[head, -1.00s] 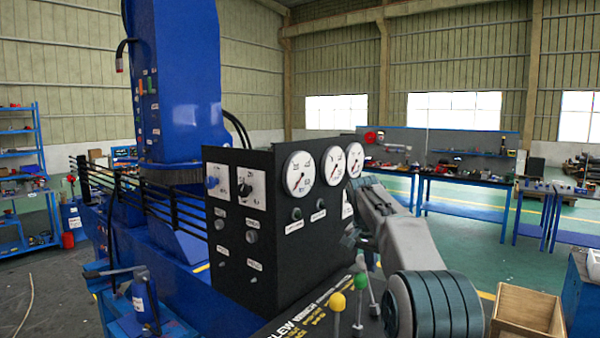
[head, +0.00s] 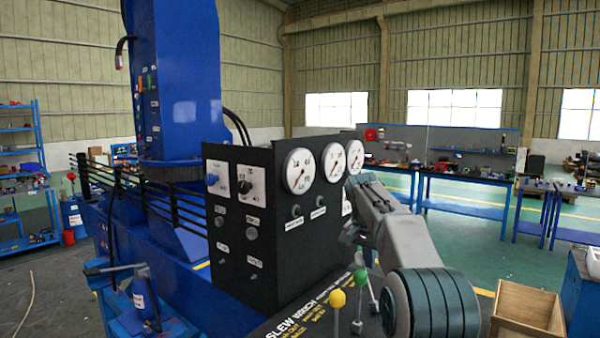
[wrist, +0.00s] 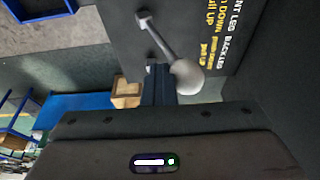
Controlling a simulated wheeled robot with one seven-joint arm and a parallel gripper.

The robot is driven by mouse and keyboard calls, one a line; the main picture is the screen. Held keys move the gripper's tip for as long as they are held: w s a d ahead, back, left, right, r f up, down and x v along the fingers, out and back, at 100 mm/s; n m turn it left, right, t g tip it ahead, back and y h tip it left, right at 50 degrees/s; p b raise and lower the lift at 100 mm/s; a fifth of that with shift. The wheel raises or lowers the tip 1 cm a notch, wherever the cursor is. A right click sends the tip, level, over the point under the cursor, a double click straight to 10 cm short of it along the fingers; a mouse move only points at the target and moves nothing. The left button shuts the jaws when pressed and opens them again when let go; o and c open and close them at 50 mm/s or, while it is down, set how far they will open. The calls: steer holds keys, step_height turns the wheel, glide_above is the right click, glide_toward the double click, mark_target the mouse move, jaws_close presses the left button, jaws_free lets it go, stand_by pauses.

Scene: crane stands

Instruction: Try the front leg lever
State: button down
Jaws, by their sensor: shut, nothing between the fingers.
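In the wrist view a lever with a pale grey, rounded knob (wrist: 188,77) stands on a dark panel (wrist: 222,20). Yellow and white lettering beside it is partly cut off; "LEG" and "BACK LEG" can be read. My gripper (wrist: 158,72) has its fingers together and empty, right beside the knob; I cannot tell whether they touch it. In the head view my gripper (head: 348,233) is small and partly hidden near the gauge box, above the lever row. A yellow-knobbed lever (head: 338,299) and a green-knobbed lever (head: 360,277) stand closer to the camera.
A black gauge box (head: 270,215) with dials and switches stands left of my arm. The tall blue crane column (head: 178,80) rises behind it. An open wooden box (head: 527,312) is at the lower right. Blue workbenches (head: 465,185) stand farther back, with open green floor before them.

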steer(key=shift+a, duration=0.1)
steer(key=shift+s+d+f+b, duration=0.1)
steer(key=shift+s+d+b, duration=0.05)
steer(key=shift+d+b, duration=0.15)
steer(key=s+d+b, duration=0.3)
steer(key=s+d, duration=0.1)
steer(key=d, duration=0.1)
step_height(320, 180, up, 10)
steer(key=p, duration=0.3)
steer(key=shift+p, duration=0.3)
steer(key=shift+a, duration=0.1)
